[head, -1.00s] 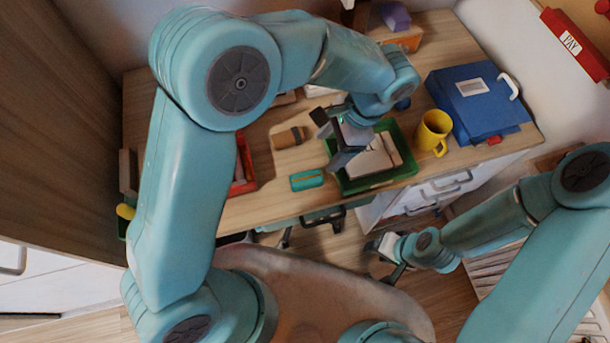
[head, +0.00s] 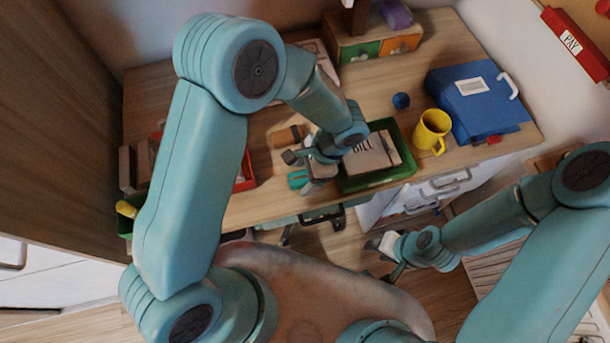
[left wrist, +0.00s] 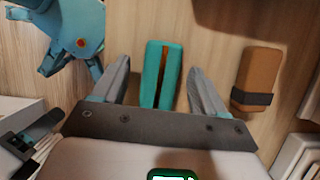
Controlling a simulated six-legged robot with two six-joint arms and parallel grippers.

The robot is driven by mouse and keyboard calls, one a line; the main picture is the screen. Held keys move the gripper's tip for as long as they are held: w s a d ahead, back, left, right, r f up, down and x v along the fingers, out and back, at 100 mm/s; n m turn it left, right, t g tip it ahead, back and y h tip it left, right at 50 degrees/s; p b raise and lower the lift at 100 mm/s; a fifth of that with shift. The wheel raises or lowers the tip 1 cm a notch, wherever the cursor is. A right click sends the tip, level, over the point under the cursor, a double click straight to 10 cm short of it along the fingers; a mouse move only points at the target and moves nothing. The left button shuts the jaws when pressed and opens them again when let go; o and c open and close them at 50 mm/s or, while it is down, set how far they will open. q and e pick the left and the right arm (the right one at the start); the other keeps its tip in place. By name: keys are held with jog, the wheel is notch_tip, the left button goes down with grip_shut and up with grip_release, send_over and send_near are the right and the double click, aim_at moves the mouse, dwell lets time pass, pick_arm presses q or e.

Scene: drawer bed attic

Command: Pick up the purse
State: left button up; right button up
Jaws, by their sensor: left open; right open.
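A small teal, oblong item with a brown strip along its middle, which looks like the purse (head: 297,180), lies on the wooden desk left of a green tray. In the left wrist view the purse (left wrist: 162,75) sits between the two fingers of my left gripper (left wrist: 159,70), with space on both sides. In the head view my left gripper (head: 303,172) is open over the purse and hides part of it. The height gap is hard to judge. My right gripper (head: 382,257) is open and empty, low in front of the desk.
A brown block with a dark band (head: 287,137) lies close behind the purse. The green tray (head: 376,181) holds a BILL packet just to the right. A red tray (head: 246,178) is left.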

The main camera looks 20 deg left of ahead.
pick_arm(q)
jog(key=shift+f+b, duration=0.25)
jog(key=shift+b, duration=0.1)
dwell(0.4)
jog(key=c, duration=1.1)
